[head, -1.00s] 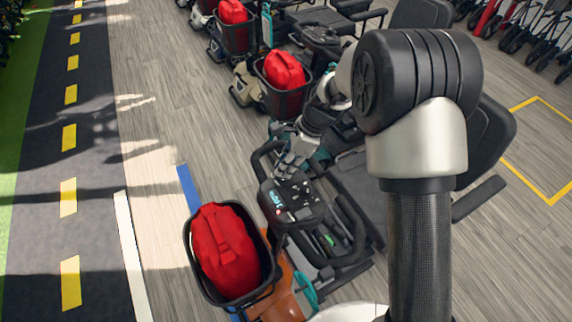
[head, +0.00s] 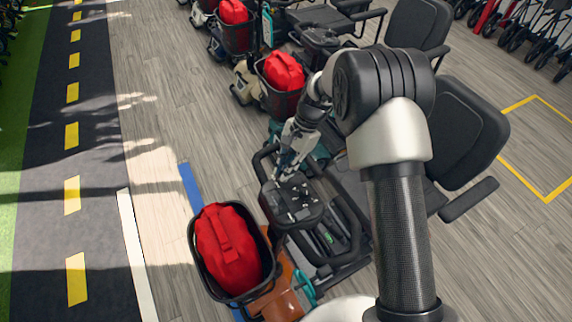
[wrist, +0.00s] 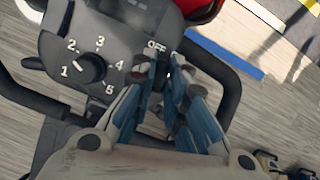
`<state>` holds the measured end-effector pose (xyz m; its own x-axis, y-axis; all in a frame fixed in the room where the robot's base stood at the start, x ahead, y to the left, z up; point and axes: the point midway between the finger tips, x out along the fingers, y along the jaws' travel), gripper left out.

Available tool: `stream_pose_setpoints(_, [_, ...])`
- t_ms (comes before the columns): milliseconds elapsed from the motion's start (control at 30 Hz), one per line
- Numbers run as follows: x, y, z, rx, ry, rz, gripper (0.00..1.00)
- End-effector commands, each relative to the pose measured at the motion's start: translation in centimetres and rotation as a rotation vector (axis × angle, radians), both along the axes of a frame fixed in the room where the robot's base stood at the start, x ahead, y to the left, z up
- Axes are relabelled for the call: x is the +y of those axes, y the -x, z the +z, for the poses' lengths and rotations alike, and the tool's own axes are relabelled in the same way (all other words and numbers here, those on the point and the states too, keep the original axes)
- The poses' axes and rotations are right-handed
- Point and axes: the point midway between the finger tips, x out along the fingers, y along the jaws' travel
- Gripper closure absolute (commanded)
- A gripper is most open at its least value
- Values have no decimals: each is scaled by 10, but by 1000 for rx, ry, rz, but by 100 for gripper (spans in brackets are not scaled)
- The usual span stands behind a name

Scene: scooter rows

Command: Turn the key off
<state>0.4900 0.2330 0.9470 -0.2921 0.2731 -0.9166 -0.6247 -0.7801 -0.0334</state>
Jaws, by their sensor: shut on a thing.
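The scooter's dark control console (head: 296,203) lies below my gripper (head: 281,174) in the head view. In the wrist view, my gripper (wrist: 167,85) has its blue-grey fingers close together over the console beside the white OFF label (wrist: 156,47). It is shut on the key, which is mostly hidden between the fingertips. How far the key is turned cannot be seen. A black speed dial (wrist: 91,68) with numbers 1 to 5 sits left of the fingers. I see no lit display on the console.
A basket (head: 205,282) with a red bag (head: 228,247) is at the scooter's front. Black handlebars (wrist: 40,100) loop around the console. The scooter's seat (head: 455,135) is to the right. More scooters stand behind. Grey floor on the left is clear.

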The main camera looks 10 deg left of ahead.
Motion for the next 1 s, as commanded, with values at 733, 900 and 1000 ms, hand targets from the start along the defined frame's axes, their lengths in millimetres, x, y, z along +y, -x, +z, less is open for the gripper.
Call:
stream_pose_setpoints(733, [1, 0, 0, -39, -31, 318, 100])
stream_pose_setpoints(900, [1, 0, 0, -40, -31, 322, 100])
stream_pose_setpoints(1000, [1, 0, 0, -40, -31, 322, 100])
